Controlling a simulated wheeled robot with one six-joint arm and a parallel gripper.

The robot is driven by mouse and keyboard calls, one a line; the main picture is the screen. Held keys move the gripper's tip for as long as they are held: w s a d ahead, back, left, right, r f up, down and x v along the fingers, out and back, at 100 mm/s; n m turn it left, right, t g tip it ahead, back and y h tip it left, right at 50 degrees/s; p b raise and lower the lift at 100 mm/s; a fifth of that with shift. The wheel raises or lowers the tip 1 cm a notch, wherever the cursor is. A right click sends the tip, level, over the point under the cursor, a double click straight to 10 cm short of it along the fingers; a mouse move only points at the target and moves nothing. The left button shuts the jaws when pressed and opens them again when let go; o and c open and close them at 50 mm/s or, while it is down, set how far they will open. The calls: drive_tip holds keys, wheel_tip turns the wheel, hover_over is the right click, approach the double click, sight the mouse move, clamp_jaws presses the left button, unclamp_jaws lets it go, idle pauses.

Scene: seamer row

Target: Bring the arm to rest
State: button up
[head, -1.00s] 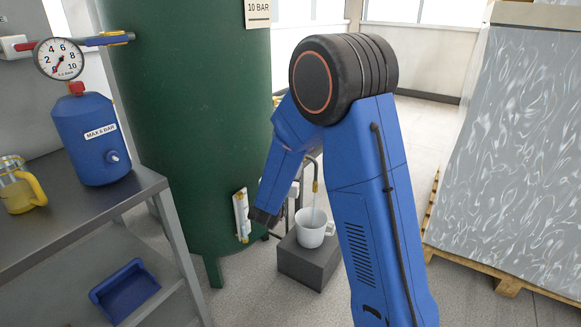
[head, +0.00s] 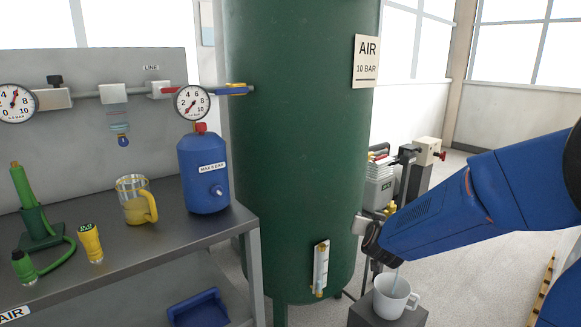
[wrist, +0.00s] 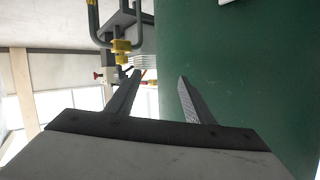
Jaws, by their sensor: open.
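My blue arm reaches in from the right in the head view, bent and held out toward the green air tank (head: 295,130). Its wrist end is beside the tank's lower right side, above a white mug (head: 393,296). The fingers are mostly hidden in the head view. In the wrist view my gripper (wrist: 158,78) is open, its two dark fingers apart with nothing between them. The right finger shows against the green tank wall; I cannot tell whether it touches.
The mug stands on a dark block (head: 362,316) under my wrist. Left is a grey bench (head: 150,250) with a blue vessel (head: 205,175), a yellow-handled jug (head: 136,200) and a green tool (head: 35,215). A sight gauge (head: 320,268) is on the tank. Machinery (head: 400,170) stands behind.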

drive_tip(key=s+a+r+n+g+y, duration=0.1)
drive_tip(key=s+n+g+y, duration=0.1)
drive_tip(key=s, duration=0.7)
drive_tip(key=s+a+r+n+g+y, duration=0.1)
drive_tip(key=s+r+g+y, duration=0.1)
drive_tip(key=s, duration=0.6)
drive_tip(key=s+d+f+g+h, duration=0.1)
drive_tip(key=s+d+g, duration=0.1)
drive_tip(key=s, duration=1)
drive_tip(key=s+d+f+n+g, duration=0.1)
drive_tip(key=s+d+f+g, duration=0.1)
drive_tip(key=s, duration=1)
drive_tip(key=shift+d+g+h, duration=0.4)
drive_tip(key=shift+d+g, duration=0.2)
drive_tip(key=shift+d, duration=0.15)
